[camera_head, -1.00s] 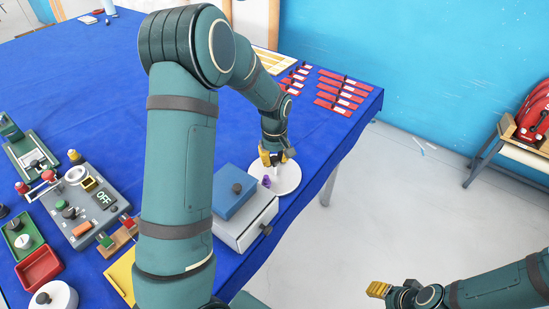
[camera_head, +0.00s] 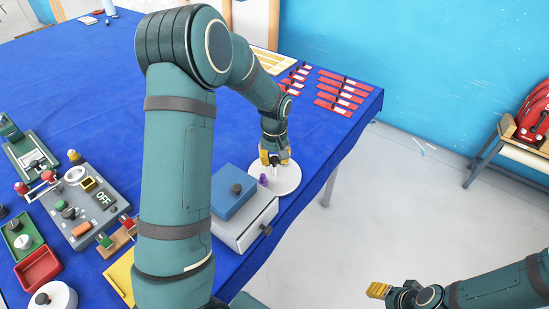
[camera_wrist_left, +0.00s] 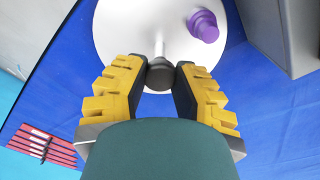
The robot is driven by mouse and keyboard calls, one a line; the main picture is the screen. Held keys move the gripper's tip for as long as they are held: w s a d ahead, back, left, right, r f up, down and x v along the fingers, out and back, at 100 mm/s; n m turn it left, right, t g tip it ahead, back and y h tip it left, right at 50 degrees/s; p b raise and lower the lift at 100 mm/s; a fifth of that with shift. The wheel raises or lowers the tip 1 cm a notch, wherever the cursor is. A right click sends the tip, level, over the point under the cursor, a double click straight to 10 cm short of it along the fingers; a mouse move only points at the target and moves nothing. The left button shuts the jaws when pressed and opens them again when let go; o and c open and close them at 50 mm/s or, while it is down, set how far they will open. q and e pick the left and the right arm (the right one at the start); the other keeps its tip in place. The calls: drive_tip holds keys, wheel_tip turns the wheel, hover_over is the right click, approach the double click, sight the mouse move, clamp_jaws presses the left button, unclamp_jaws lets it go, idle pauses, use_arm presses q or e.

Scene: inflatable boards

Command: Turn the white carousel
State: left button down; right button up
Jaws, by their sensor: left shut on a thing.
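The white carousel (camera_head: 288,183) is a round disc near the table's right edge. In the left wrist view the carousel (camera_wrist_left: 120,35) carries a dark round knob (camera_wrist_left: 160,76) on a pale stem and a small purple stepped piece (camera_wrist_left: 203,25). The purple piece (camera_head: 263,179) also shows at the disc's left side in the head view. My left gripper (camera_head: 274,159) is above the disc. In its wrist view the yellow-and-black fingers (camera_wrist_left: 160,82) are shut on the knob, one on each side. My right gripper (camera_head: 379,289) is over the floor, away from the table; its opening is unclear.
A grey box (camera_head: 246,224) with a blue block (camera_head: 234,192) on top stands close left of the carousel. Red labelled pieces (camera_head: 341,91) lie behind it. A control panel (camera_head: 88,208) is at the left. Bare blue cloth lies behind the carousel.

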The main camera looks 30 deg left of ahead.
sight(274, 159)
use_arm(q)
drive_tip(key=shift+s+f, duration=0.15)
drive_tip(key=c, duration=0.6)
unclamp_jaws()
wheel_tip(274, 159, up, 12)
drive_tip(key=shift+r, duration=0.1)
idle(0.3)
